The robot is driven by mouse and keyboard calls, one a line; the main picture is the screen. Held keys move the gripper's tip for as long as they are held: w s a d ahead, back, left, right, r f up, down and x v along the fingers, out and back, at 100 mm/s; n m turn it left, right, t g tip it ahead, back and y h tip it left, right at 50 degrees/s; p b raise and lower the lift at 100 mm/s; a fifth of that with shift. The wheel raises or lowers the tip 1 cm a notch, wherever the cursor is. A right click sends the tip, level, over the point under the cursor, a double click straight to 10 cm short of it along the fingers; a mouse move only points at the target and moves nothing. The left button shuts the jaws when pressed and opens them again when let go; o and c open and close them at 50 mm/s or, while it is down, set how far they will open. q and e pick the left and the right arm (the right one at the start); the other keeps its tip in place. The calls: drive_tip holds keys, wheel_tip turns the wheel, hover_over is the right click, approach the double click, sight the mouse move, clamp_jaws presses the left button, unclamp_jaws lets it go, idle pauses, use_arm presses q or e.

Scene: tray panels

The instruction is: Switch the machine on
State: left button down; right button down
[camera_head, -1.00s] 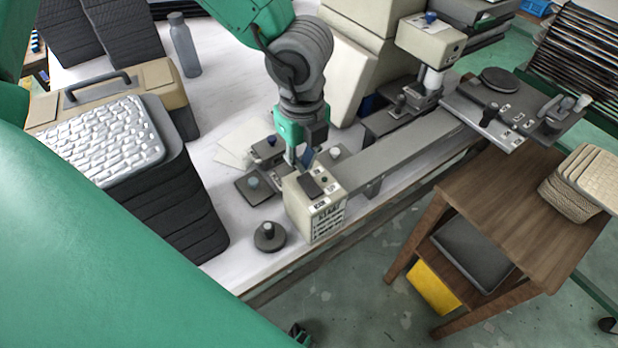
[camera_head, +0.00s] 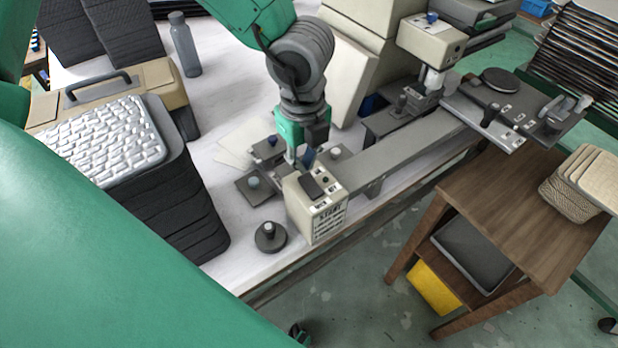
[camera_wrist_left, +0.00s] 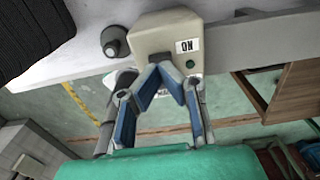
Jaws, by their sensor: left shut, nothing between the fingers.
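The machine has a beige control box (camera_head: 331,216) at the near end of a long grey rail (camera_head: 408,146). A dark switch (camera_head: 312,187) lies on the box's top, with small labels beside it. My left gripper (camera_head: 297,163) is shut and empty, pointing down at the box's top edge near the switch. In the left wrist view the closed fingertips (camera_wrist_left: 163,68) lie over the beige box (camera_wrist_left: 160,35), beside an "ON" label (camera_wrist_left: 188,45) and a small green spot. The fingers partly hide the box there, and contact cannot be told. My right gripper does not show.
A dark round knob piece (camera_head: 270,238) stands left of the box on the white table (camera_head: 235,268). A wooden side table (camera_head: 500,195) stands at right. A grey bottle (camera_head: 185,48) stands behind.

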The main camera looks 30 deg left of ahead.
use_arm(q)
drive_tip(key=shift+d, duration=0.25)
drive_tip(key=shift+a+f+b, duration=0.2)
drive_tip(key=shift+f+b, duration=0.1)
drive_tip(key=shift+f, duration=0.1)
